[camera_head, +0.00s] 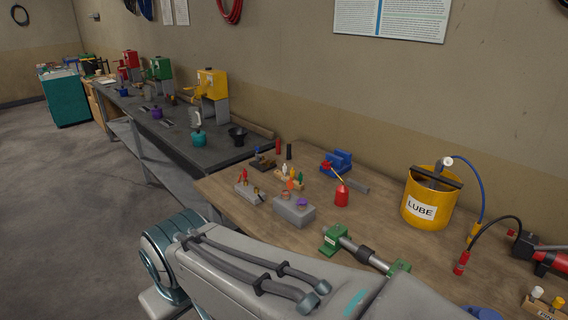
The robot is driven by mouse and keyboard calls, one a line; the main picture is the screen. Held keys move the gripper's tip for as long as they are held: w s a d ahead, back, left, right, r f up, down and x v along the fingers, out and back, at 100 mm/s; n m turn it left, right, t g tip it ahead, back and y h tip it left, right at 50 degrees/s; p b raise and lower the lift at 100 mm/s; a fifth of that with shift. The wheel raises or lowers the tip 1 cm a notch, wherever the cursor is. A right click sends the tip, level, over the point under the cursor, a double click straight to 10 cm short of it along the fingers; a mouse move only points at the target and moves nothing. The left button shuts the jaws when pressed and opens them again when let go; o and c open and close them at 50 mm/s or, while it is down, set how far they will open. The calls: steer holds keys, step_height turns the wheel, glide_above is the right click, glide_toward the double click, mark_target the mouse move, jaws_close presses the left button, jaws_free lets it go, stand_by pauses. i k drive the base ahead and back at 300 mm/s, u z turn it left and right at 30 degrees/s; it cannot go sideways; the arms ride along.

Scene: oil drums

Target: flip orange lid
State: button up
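A small orange piece (291,185), which looks like the orange lid, stands up at the back left of a grey block (293,213) on the wooden bench. It is too small to tell its hinge or exact tilt. A purple round piece (301,202) sits on top of the same block, to the right. My arm crosses the bottom of the view, in front of the bench. My gripper is not in view.
On the wooden bench (240,205), a second grey block (249,193), a red oil can (342,194) and a green-ended fixture (333,237) stand near the grey block. A yellow LUBE drum (429,197) stands right. A dark bench (180,140) with dispensers extends left.

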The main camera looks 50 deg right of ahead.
mark_target(290, 183)
steer(key=z, duration=0.65)
steer(key=i, duration=0.9)
steer(key=z, duration=0.75)
